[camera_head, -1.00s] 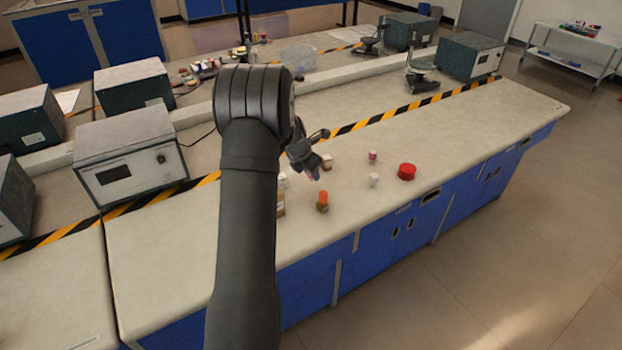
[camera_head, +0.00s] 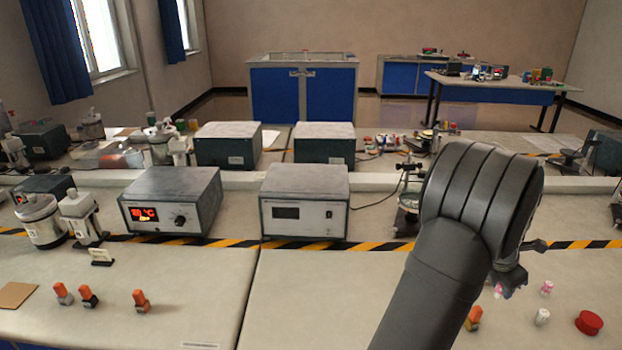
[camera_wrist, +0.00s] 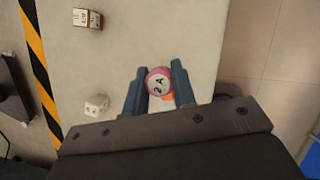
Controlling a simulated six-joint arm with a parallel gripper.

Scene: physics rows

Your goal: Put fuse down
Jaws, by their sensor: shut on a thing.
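My gripper (camera_wrist: 158,76) is shut on a small round fuse (camera_wrist: 157,83) with a pink rim and a white top marked "2 A". The fuse sits between the two blue-grey fingertips, over the pale bench top. An orange patch shows just beneath it. In the head view my gripper (camera_head: 512,277) is partly hidden behind my dark arm, and the fuse's pink edge (camera_head: 504,292) shows under it. I cannot tell whether the fuse touches anything below.
An orange-topped piece (camera_head: 473,318), a pink-and-white cylinder (camera_head: 547,288), a white cylinder (camera_head: 542,317) and a red round piece (camera_head: 589,322) stand nearby. In the wrist view there are a white block (camera_wrist: 97,105) and a brown-and-white block (camera_wrist: 87,18). Instrument boxes (camera_head: 304,203) stand behind the striped tape.

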